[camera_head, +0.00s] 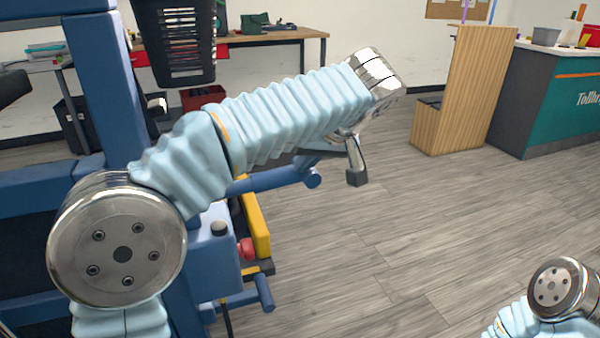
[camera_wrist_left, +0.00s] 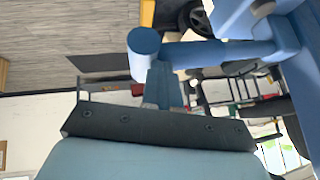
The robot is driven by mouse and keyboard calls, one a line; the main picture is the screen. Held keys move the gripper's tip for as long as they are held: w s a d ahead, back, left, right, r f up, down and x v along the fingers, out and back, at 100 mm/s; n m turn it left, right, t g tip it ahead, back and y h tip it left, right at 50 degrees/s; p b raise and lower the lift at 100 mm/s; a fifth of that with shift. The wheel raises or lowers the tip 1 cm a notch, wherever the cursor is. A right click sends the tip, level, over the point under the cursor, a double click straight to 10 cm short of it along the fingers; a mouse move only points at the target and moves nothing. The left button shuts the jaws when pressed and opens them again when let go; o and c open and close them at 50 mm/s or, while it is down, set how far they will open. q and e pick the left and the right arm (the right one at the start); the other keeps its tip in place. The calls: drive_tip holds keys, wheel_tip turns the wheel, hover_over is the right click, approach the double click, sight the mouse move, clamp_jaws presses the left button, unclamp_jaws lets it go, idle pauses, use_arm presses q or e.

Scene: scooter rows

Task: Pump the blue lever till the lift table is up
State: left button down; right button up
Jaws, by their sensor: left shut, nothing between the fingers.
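The blue lever (camera_head: 270,181) sticks out to the right from a blue upright frame (camera_head: 105,85) and ends in a round knob. It also shows in the left wrist view (camera_wrist_left: 190,53), its round end near the fingers. My left gripper (camera_head: 357,176) is shut and empty, pointing down at the end of my sleeved arm, right of the lever's end in the head view. In the left wrist view its closed fingers (camera_wrist_left: 162,85) overlap the lever near its end; I cannot tell whether they touch it. The lift table is mostly hidden behind my left arm. My right gripper is out of view.
A blue box with a red button (camera_head: 246,249) and a yellow part (camera_head: 257,227) stands below the lever. A black basket (camera_head: 178,40) hangs on the frame. A wooden panel (camera_head: 453,90) and a counter (camera_head: 560,100) stand behind. The grey floor in the middle is clear.

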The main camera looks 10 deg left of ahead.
use_arm(q)
drive_tip(key=v, duration=0.5)
drive_tip(key=shift+d+r, duration=0.25)
drive_tip(key=shift+d, duration=0.15)
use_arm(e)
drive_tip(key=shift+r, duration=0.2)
